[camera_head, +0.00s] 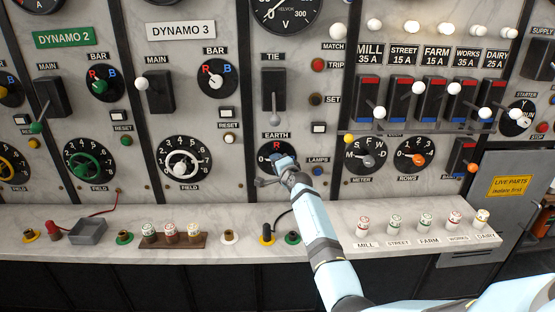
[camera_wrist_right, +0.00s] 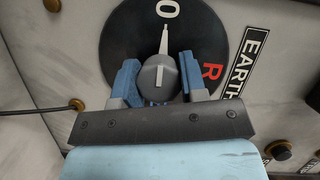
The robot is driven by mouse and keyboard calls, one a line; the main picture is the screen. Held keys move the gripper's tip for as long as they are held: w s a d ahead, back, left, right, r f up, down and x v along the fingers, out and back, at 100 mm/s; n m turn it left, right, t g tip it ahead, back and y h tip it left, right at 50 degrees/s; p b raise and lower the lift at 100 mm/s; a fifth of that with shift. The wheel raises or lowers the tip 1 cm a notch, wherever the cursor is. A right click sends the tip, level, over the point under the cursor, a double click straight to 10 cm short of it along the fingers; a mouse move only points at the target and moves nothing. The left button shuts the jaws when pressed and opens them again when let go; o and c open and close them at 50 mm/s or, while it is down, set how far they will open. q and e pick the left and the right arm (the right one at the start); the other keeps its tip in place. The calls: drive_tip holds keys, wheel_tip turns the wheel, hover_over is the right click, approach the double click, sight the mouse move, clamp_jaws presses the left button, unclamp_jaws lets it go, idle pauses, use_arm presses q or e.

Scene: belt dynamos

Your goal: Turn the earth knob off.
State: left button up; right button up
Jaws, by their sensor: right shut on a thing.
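The earth knob (camera_wrist_right: 157,85) is a grey knob on a round black dial (camera_head: 266,149) under the EARTH label (camera_head: 275,135). In the right wrist view its white pointer points at the white O (camera_wrist_right: 167,8) mark. In the head view the right gripper (camera_head: 284,163) covers the knob and the lower right of the dial. My left gripper is not in view.
The TIE lever (camera_head: 274,112) stands above the dial, and the METER dial (camera_head: 366,155) is to its right. A marble shelf (camera_head: 200,215) below holds plugs and sockets. A black cable (camera_head: 283,218) runs up beside my right arm.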

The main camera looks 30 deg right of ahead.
drive_tip(key=shift+r, duration=0.15)
idle(0.3)
drive_tip(key=o, duration=0.9)
drive_tip(key=shift+o, duration=0.2)
drive_tip(key=v, duration=1.3)
drive_tip(key=shift+s, duration=0.35)
drive_tip(key=s+a+f+n+g+y+p, duration=0.3)
drive_tip(key=s+a+f+n, duration=0.9)
drive_tip(key=s+a+f, duration=0.35)
drive_tip(key=s+a+f+n+g+y, duration=0.1)
drive_tip(key=s+a+n, duration=0.3)
drive_tip(key=s, duration=0.5)
drive_tip(key=s+a+f+n+g+y+p, duration=0.1)
drive_tip(key=s+a+f+n, duration=0.3)
drive_tip(key=s+a, duration=0.4)
drive_tip(key=s+y, duration=0.1)
drive_tip(key=s, duration=0.1)
drive_tip(key=shift+s+a+g, duration=0.3)
drive_tip(key=shift+s, duration=0.05)
